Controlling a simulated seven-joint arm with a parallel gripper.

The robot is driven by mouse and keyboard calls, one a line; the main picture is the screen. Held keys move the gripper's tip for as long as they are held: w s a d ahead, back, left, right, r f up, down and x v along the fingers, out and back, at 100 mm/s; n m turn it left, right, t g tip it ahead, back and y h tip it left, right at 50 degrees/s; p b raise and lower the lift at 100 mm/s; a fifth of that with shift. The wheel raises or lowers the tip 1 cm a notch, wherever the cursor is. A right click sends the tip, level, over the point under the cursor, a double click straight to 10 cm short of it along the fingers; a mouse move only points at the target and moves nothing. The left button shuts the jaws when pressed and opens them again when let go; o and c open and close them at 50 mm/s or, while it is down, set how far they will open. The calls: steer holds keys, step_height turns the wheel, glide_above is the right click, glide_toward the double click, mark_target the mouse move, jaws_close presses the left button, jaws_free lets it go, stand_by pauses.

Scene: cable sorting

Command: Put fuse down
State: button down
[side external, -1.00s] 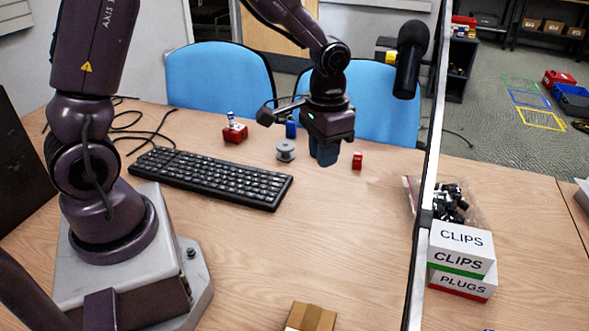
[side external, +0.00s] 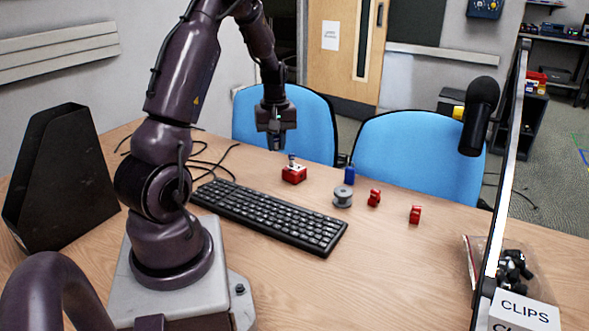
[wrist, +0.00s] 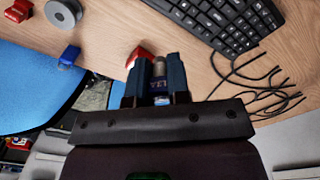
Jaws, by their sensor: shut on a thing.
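My gripper (side external: 276,146) hangs above the table's far edge, just left of and above a red block (side external: 293,174). In the wrist view my gripper (wrist: 157,70) is shut on the fuse (wrist: 159,80), a small dark-blue cylinder with a silvery end and pale lettering. The fuse is held off the table. Its lower part is hidden by the gripper body. The red block also shows in the wrist view (wrist: 138,56), partly behind one finger. A small blue-and-white piece (side external: 291,160) sits on top of the block.
A black keyboard (side external: 268,216) and loose cables (side external: 205,168) lie left.

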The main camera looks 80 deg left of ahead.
steer(key=shift+w, duration=0.2)
steer(key=w+a+f, duration=0.4)
steer(key=w+a, duration=0.1)
steer(key=a, duration=0.2)
glide_above(297, 170)
step_height(297, 170, down, 5)
steer(key=shift+s+d+f, duration=0.1)
steer(key=shift+d+f, duration=0.05)
steer(key=shift+f, duration=0.05)
steer(key=shift+w+a+f, duration=0.2)
steer(key=shift+a+f, duration=0.05)
steer(key=shift+f, duration=1.55)
steer(key=shift+f, duration=0.2)
steer(key=c, duration=1.1)
jaws_free()
